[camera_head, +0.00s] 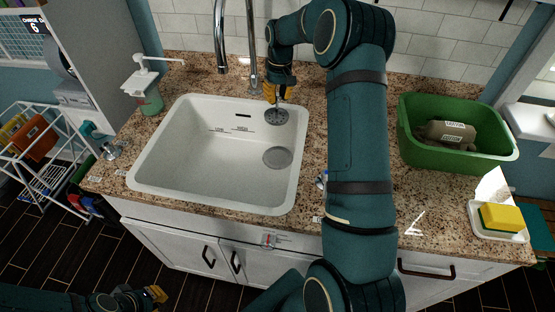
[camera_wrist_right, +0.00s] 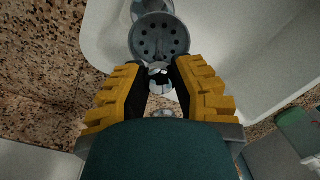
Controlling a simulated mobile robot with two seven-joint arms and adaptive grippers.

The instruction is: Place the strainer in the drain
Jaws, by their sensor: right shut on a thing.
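The strainer (camera_head: 277,117) is a grey disc with holes, held over the far right part of the white sink (camera_head: 150,160). My right gripper (camera_head: 277,97) is shut on its stem, above the disc. In the right wrist view the yellow fingers (camera_wrist_right: 160,80) close around the stem and the strainer's holed face (camera_wrist_right: 160,36) shows beyond them. The drain (camera_head: 277,158) is a grey round in the sink floor, nearer the front than the strainer and apart from it in the head view. My left gripper (camera_head: 155,294) is low at the bottom left, away from the sink; its finger gap is unclear.
The faucet (camera_head: 253,75) rises behind the sink, close to my right gripper. A soap dispenser (camera_head: 148,95) stands at the back left. A green tub (camera_head: 450,157) and a dish with a yellow sponge (camera_head: 502,217) are on the right of the granite counter (camera_head: 400,215).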

